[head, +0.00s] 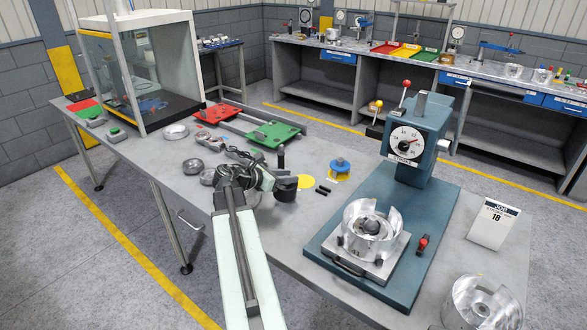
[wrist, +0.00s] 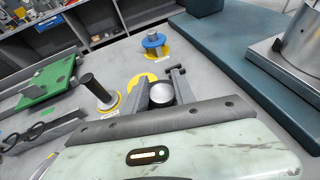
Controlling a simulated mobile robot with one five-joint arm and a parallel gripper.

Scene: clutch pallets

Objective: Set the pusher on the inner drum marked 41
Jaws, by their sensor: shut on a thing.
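My gripper (wrist: 162,92) is shut on a dark round piece with a bright silver end (wrist: 161,96), which appears to be the pusher. The same piece (head: 285,189) shows as a dark cylinder in the head view, beside the arm's end over the bench. A silver drum (head: 368,236) with a rounded dark centre sits in the fixture under the blue press. A second silver drum (head: 483,303) stands at the lower right, cut by the edge.
A bare yellow disc (head: 306,182) lies near my gripper. A blue knobbed piece (head: 340,166) and a black-handled piece (wrist: 96,90) stand on the bench. The blue press (head: 415,130) rises tall at right. A card (head: 493,224) reads JOB 18.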

